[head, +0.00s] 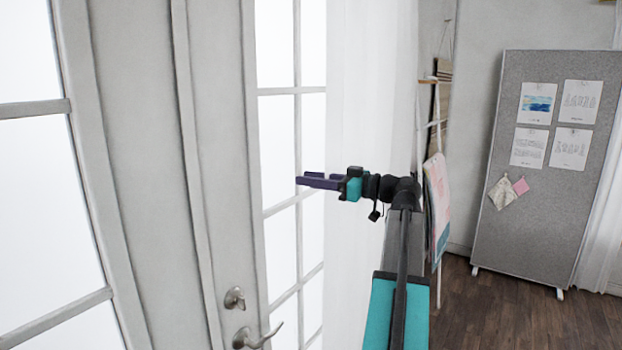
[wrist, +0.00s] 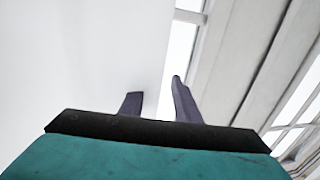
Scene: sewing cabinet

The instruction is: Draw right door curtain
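The white sheer curtain (head: 372,95) hangs over the right part of the right glass door (head: 283,50), with its left edge partway across the panes. In the head view my gripper (head: 298,182) points left across that edge, its purple fingertips in front of the glass. In the wrist view the curtain (wrist: 75,60) fills the left side, and its edge runs down toward the gap between the fingers. My gripper (wrist: 154,95) is open there, with its fingers apart. I cannot tell whether the cloth lies between them or touches them.
Door handle (head: 258,338) and lock (head: 235,298) stick out at lower left. A wooden rack with a poster (head: 438,205) stands right of the curtain. A grey pinboard (head: 535,225) stands farther right. The wooden floor (head: 510,315) before it is clear.

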